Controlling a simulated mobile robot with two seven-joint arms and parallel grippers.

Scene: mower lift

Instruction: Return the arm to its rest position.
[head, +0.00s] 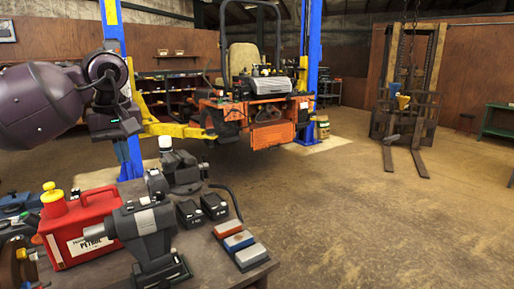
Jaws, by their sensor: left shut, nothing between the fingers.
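My left arm comes in from the left edge, its dark purple links large at the upper left. It bends down at the wrist, and my left gripper (121,150) hangs below it, pointing down in front of the blue lift post. It is small and dark here; it appears shut and empty. It is above and behind the cluttered workbench (215,270), and I see it touching nothing. My right gripper and right arm are not in view.
The bench holds a red petrol can (85,225), a grey bench vise (145,235), black battery packs (190,213) and sharpening blocks (239,241). Behind, an orange mower (268,110) sits raised on the lift. A forklift mast (408,80) stands right; floor between is clear.

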